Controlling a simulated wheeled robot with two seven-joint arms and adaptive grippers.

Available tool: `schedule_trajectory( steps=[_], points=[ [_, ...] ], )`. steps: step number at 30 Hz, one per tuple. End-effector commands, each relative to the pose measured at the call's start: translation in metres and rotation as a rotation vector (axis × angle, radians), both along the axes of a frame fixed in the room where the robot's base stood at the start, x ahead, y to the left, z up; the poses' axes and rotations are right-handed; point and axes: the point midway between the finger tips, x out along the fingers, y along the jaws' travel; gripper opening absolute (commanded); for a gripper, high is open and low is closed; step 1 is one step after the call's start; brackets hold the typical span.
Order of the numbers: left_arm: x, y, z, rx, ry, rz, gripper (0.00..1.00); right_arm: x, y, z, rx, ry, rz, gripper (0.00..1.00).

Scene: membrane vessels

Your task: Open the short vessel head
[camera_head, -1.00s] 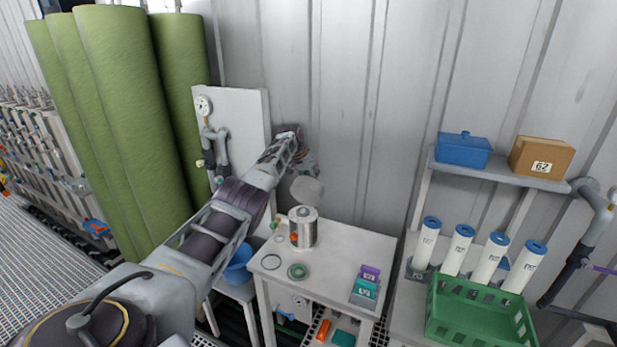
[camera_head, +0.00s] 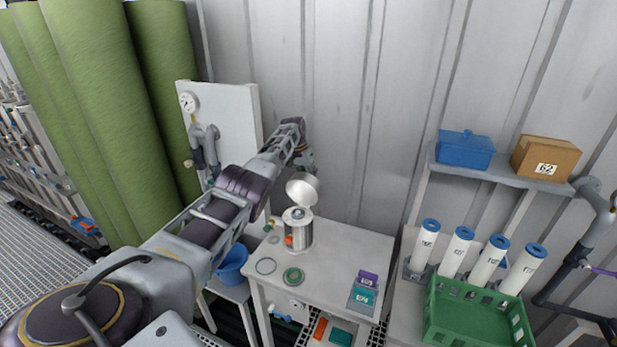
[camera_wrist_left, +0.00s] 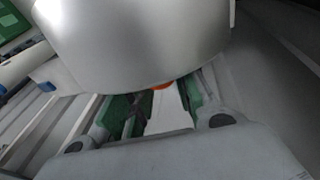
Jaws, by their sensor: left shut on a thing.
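The short vessel (camera_head: 299,233) is a shiny metal cylinder standing upright on the white table, with an orange part (camera_head: 288,240) low on its left side. Its round metal head (camera_head: 302,190) is tilted up above the vessel's top, at the back. My left gripper (camera_head: 304,170) is just behind and above the head, partly hidden by it and by my wrist. In the left wrist view the head (camera_wrist_left: 135,40) fills the top, with a bit of orange (camera_wrist_left: 162,86) at its edge between the green-padded fingers (camera_wrist_left: 160,105), which are shut on it. My right gripper is not in view.
The white table (camera_head: 325,252) also holds a dark ring (camera_head: 266,266), a green ring (camera_head: 293,275) and small purple and teal boxes (camera_head: 364,290). A white panel with a gauge (camera_head: 188,101) stands behind my left arm. A green crate (camera_head: 470,318) and white cartridges are at the right.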

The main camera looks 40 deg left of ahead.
Motion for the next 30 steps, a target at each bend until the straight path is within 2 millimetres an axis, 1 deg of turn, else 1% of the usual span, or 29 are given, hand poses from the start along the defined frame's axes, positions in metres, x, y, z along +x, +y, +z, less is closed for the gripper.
schedule_trajectory(
  steps=[7, 8, 12, 13, 23, 30],
  points=[
    [0.0001, -0.0003, -0.0014, 0.0, 0.0, 0.0, 0.0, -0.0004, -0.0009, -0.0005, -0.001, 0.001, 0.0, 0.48],
    [0.0001, -0.0002, -0.0013, 0.0, 0.0, 0.0, 0.29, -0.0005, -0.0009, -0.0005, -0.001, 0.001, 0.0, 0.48],
    [0.0, -0.0002, -0.0011, 0.0, 0.0, 0.0, 0.47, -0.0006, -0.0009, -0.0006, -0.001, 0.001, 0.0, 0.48],
    [0.0, -0.0002, -0.001, 0.0, 0.0, 0.0, 0.49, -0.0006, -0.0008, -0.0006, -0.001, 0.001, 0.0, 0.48],
    [0.0001, 0.0002, 0.0, 0.0, 0.0, 0.0, 0.49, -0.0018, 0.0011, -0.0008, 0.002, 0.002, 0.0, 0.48],
    [-0.001, 0.0016, 0.0068, 0.0, -0.001, -0.001, 0.49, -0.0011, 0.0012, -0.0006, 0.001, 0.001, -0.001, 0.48]
  ],
)
